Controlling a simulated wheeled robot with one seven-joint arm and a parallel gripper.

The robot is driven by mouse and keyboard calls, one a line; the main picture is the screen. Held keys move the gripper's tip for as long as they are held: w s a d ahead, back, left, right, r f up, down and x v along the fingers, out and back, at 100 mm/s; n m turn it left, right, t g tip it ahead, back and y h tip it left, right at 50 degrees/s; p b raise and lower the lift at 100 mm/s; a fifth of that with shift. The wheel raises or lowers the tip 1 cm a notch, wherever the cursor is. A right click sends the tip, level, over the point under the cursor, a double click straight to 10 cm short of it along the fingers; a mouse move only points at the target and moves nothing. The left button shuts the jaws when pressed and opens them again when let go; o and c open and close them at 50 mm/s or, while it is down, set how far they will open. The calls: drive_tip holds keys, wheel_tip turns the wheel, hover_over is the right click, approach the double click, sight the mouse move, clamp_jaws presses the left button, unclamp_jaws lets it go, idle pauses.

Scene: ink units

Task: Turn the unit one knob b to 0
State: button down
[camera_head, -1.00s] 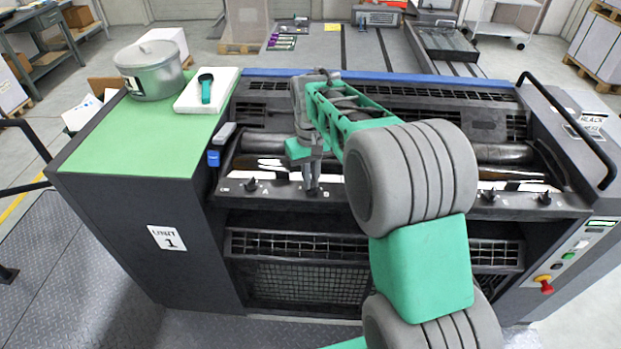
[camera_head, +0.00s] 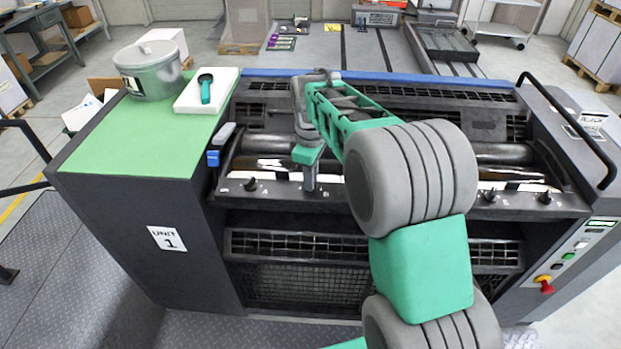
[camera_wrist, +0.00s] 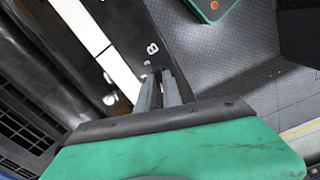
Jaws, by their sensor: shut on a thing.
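Unit one (camera_head: 122,240) is a dark press with a "UNIT 1" label and a sloped front rail carrying black knobs. My gripper (camera_head: 310,186) points down onto this rail, at the second knob place from the left. In the wrist view, my fingers (camera_wrist: 158,80) are shut on the small dark knob b (camera_wrist: 153,70), right beside a white letter B on the black rail. The fingers hide most of the knob, so its pointer direction and the 0 mark cannot be read. In the head view, knob b is hidden behind the fingers.
Another black knob (camera_head: 251,184) stands left of my gripper, and two more (camera_head: 488,195) (camera_head: 544,197) stand at the right. A blue-tipped lever (camera_head: 214,158) is at the rail's left end. A pot (camera_head: 152,72) stands on the green top.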

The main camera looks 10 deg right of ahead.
drive_tip(key=shift+w+r+n, duration=0.1)
drive_tip(key=shift+n, duration=0.3)
drive_tip(key=c, duration=1.5)
unclamp_jaws()
wheel_tip(320, 180, up, 8)
drive_tip(key=shift+f+b, duration=0.15)
drive_tip(key=shift+b, duration=0.4)
drive_tip(key=s+f+m+t, duration=0.2)
drive_tip(key=s+m, duration=0.3)
drive_tip(key=s, duration=0.5)
drive_tip(key=s+f+m+t, duration=0.1)
drive_tip(key=s+f+m, duration=0.2)
drive_tip(key=s+m, duration=0.3)
drive_tip(key=s, duration=0.4)
drive_tip(key=shift+a+t, duration=0.15)
drive_tip(key=shift+t, duration=0.25)
